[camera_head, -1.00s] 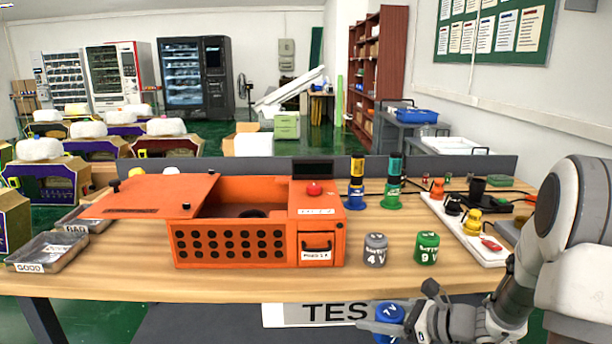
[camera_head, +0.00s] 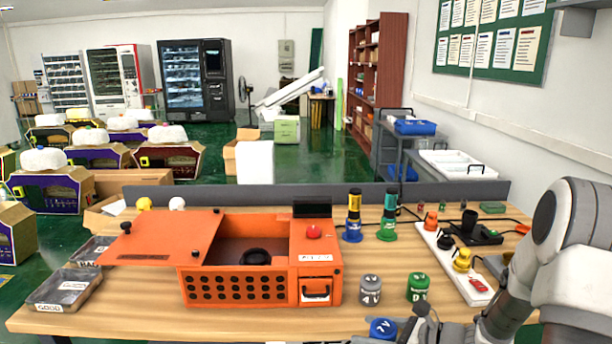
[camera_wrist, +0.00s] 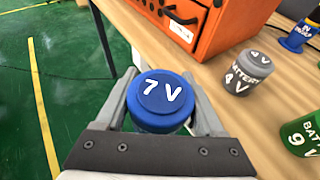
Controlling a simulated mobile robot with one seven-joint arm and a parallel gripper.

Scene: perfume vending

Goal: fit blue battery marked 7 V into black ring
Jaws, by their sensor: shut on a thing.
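The blue battery marked 7 V (camera_wrist: 163,100) is held upright between the two fingers of my gripper (camera_wrist: 165,104) in the wrist view. In the head view the blue battery (camera_head: 382,328) and my gripper (camera_head: 390,336) are at the bottom edge, in front of the table's front edge. The black ring (camera_head: 256,257) lies inside the open orange box (camera_head: 235,290), partly hidden by the box's front wall. My gripper is to the right of and nearer than the ring, well apart from it.
A grey 4 V battery (camera_head: 370,289) and a green 9 V battery (camera_head: 419,287) stand right of the box. An orange lid (camera_head: 158,240) lies slid to the left over the box. A white power strip (camera_head: 452,262) is at the right. GOOD tray (camera_head: 64,290) stands far left.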

